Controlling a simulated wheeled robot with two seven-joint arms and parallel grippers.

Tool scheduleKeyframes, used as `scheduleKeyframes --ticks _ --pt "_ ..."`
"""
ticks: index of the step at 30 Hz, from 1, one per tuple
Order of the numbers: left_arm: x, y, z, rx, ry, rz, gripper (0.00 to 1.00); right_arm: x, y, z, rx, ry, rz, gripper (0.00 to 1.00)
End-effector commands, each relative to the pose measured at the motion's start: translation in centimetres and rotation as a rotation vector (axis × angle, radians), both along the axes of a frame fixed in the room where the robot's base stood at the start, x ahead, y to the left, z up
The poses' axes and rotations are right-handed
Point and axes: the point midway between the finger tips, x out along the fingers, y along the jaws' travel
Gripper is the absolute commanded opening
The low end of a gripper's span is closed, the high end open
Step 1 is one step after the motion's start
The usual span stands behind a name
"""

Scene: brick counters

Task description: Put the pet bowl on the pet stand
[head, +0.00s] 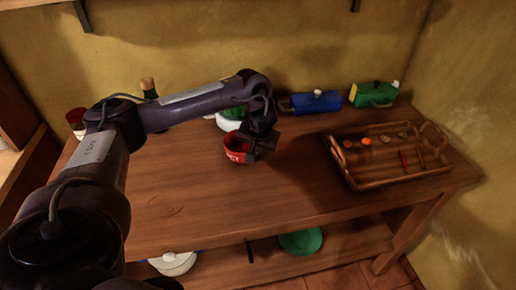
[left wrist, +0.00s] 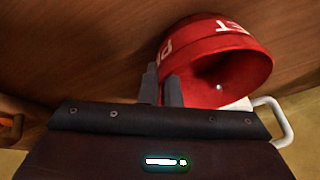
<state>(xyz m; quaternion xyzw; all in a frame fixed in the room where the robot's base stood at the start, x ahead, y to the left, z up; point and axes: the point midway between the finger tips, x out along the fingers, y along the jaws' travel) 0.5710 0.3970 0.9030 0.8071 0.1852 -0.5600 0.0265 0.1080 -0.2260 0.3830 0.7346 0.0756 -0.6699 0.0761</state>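The pet bowl (head: 236,148) is red with white lettering and shows on the counter's middle in the head view. My left gripper (head: 258,150) is at the bowl's right side. In the left wrist view its fingers (left wrist: 161,90) are close together at the bowl's lower left rim, with the bowl's wall seemingly between them. Whether the bowl touches the counter is unclear. I cannot pick out a pet stand with certainty. My right gripper is not in view.
A wooden tray (head: 349,172) with small items stands at the right. A green and white item (head: 229,121) is behind the bowl. A green dish (head: 301,242) and white pot (head: 174,263) are below.

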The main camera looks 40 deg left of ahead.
Motion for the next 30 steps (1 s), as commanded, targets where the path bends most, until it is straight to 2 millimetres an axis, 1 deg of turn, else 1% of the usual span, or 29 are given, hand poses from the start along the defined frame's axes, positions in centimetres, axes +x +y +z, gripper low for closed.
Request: scheduleKeyframes --ticks 5,9,12,15,22,25,28,30 --pt "0.1 0.0 0.1 -0.001 -0.002 0.0 0.0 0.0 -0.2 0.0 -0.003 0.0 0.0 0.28" --pt "0.0 0.0 -0.2 -0.001 -0.001 0.0 0.0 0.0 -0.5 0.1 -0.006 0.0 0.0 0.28" --pt "0.0 0.0 -0.3 -0.001 -0.001 -0.001 0.14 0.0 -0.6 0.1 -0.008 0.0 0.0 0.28" --pt "0.0 0.0 -0.2 -0.001 -0.001 -0.001 0.25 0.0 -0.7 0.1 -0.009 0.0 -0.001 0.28" --pt "0.0 0.0 -0.2 -0.001 -0.001 -0.001 0.25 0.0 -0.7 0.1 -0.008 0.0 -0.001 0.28" --pt "0.1 0.0 0.1 0.0 -0.003 0.0 0.25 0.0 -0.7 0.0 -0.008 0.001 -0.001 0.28" --pt "-0.2 -0.3 1.1 -0.002 -0.004 -0.002 0.25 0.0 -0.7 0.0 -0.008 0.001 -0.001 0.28" --pt "-0.6 -0.6 2.2 -0.001 -0.003 -0.003 0.25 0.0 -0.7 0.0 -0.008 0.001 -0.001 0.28"
